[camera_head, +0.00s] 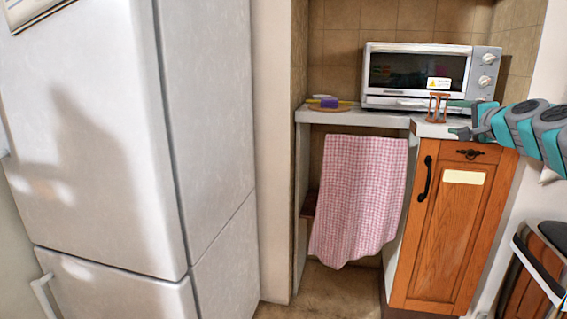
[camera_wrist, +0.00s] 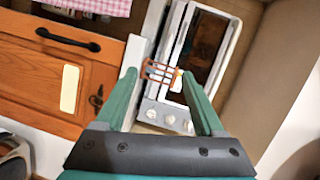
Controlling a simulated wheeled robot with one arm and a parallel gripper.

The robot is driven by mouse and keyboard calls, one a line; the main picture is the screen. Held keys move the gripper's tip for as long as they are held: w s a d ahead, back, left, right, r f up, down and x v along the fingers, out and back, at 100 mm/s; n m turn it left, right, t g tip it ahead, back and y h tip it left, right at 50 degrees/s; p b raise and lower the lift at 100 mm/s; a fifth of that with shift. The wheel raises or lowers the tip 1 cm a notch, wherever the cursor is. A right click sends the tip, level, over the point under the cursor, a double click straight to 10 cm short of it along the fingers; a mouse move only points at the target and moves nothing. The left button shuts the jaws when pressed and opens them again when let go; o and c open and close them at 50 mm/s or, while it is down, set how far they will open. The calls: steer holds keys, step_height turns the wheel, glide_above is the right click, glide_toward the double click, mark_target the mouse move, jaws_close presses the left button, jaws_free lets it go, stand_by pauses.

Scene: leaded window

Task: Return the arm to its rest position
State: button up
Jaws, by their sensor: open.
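My gripper (camera_wrist: 158,75) is open, with its two green fingers spread apart. In the head view my gripper (camera_head: 456,117) reaches in from the right, over the counter above the wooden cabinet. A small brown open-framed stand (camera_head: 437,107) is upright on the counter in front of the oven, just beyond the fingertips. In the wrist view the stand (camera_wrist: 160,71) appears between the fingertips; whether they touch it I cannot tell. Nothing is visibly gripped.
A toaster oven (camera_head: 420,75) stands close behind the stand. The wooden cabinet (camera_head: 448,230) is below my gripper. A checked towel (camera_head: 357,195) hangs from the counter. A purple-and-yellow item (camera_head: 328,102) lies at the counter's left. A fridge (camera_head: 95,140) fills the left.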

steer(key=s+a+f+n+g+y, duration=0.1)
steer(key=s+a+f+n+g, duration=0.1)
steer(key=a, duration=0.5)
steer(key=s+a+f+n+g+y, duration=0.1)
steer(key=s+a+f+n+y, duration=0.1)
steer(key=a, duration=0.5)
steer(key=s+a+f+n+g+y, duration=0.1)
steer(key=s+a+f+n+g, duration=0.15)
steer(key=a, duration=0.45)
steer(key=s+a+f+n+g, duration=0.4)
steer(key=s+a+f, duration=0.6)
steer(key=s+a+f+n+g+h, duration=0.2)
steer(key=s+f+n+g, duration=0.15)
steer(key=s+f, duration=0.8)
steer(key=s+d+f+g+h, duration=0.1)
steer(key=s+f, duration=0.2)
steer(key=s, duration=0.4)
steer(key=s+d+f+g+h, duration=0.1)
steer(key=s+d+f+g, duration=0.1)
steer(key=s, duration=0.5)
steer(key=s+d+f+n+g+h, duration=0.1)
steer(key=s+d+f+g, duration=0.1)
steer(key=s, duration=0.6)
steer(key=shift+d+f, duration=0.2)
steer(key=shift+f, duration=0.65)
